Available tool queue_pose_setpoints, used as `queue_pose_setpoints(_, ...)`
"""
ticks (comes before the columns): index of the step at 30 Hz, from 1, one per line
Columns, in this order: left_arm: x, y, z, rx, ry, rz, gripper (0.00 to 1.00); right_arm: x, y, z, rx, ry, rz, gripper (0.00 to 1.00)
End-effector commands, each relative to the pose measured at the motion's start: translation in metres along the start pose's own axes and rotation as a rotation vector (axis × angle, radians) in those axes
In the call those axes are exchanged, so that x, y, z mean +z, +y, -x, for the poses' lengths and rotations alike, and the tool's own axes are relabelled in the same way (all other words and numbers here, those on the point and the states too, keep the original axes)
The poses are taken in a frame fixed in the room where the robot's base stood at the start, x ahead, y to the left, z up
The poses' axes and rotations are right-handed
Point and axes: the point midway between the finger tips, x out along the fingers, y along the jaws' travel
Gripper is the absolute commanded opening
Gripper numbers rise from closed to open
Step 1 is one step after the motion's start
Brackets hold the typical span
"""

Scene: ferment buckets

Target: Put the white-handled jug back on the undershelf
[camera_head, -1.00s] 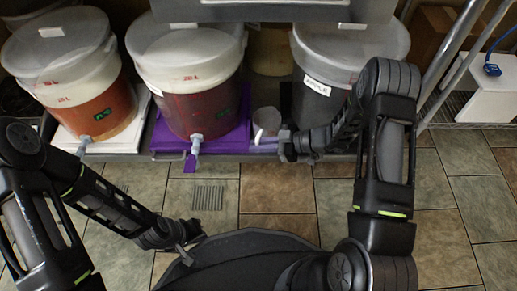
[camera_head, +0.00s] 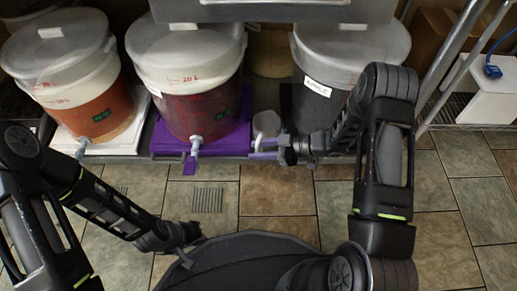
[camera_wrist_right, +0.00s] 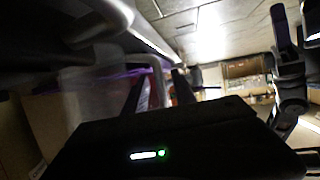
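The jug (camera_head: 266,124), small, grey and translucent, stands about upright at the shelf's front, between the middle and right buckets. My right gripper (camera_head: 276,147) reaches in from the right, low beside it. In the right wrist view the jug (camera_wrist_right: 92,95) is a pale see-through wall with a whitish curved handle (camera_wrist_right: 158,70). The two dark fingers of my right gripper (camera_wrist_right: 156,92) are spread apart there, near the handle; contact cannot be told. My left gripper (camera_head: 190,240) hangs low over the floor, away from the jug, its fingers too small to read.
An orange-filled bucket (camera_head: 95,110), a red-filled bucket (camera_head: 195,100) on a purple base (camera_head: 238,135), and a dark bucket (camera_head: 310,105) line the shelf. Taps stick out in front. A metal post (camera_head: 455,60) stands at right.

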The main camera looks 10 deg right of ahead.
Motion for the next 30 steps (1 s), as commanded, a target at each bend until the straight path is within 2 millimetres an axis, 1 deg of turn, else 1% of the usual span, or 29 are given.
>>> queue_pose_setpoints(4, 0.0, 0.001, 0.004, 0.0, -0.001, 0.0, 0.0, -0.006, 0.0, 0.002, 0.0, 0.0, 0.001, 0.32)
queue_pose_setpoints(8, 0.001, 0.003, 0.009, -0.001, -0.001, 0.0, 0.0, -0.006, 0.001, 0.017, 0.002, 0.0, 0.0, 0.32)
queue_pose_setpoints(11, 0.001, 0.006, 0.015, -0.003, -0.002, -0.001, 0.0, -0.006, 0.001, 0.034, 0.004, -0.001, -0.001, 0.32)
queue_pose_setpoints(18, 0.003, 0.011, 0.03, -0.006, -0.003, -0.003, 0.0, -0.007, 0.001, 0.085, 0.003, -0.001, -0.001, 0.32)
queue_pose_setpoints(22, 0.004, 0.013, 0.035, -0.007, -0.004, -0.004, 0.0, -0.005, 0.001, 0.107, 0.002, -0.001, 0.0, 0.32)
queue_pose_setpoints(25, 0.004, 0.014, 0.037, -0.008, -0.004, -0.004, 0.0, -0.005, 0.001, 0.117, 0.001, 0.0, 0.0, 0.32)
queue_pose_setpoints(30, 0.005, 0.014, 0.037, -0.008, -0.004, -0.005, 0.0, -0.003, 0.0, 0.122, -0.001, 0.0, 0.0, 0.32)
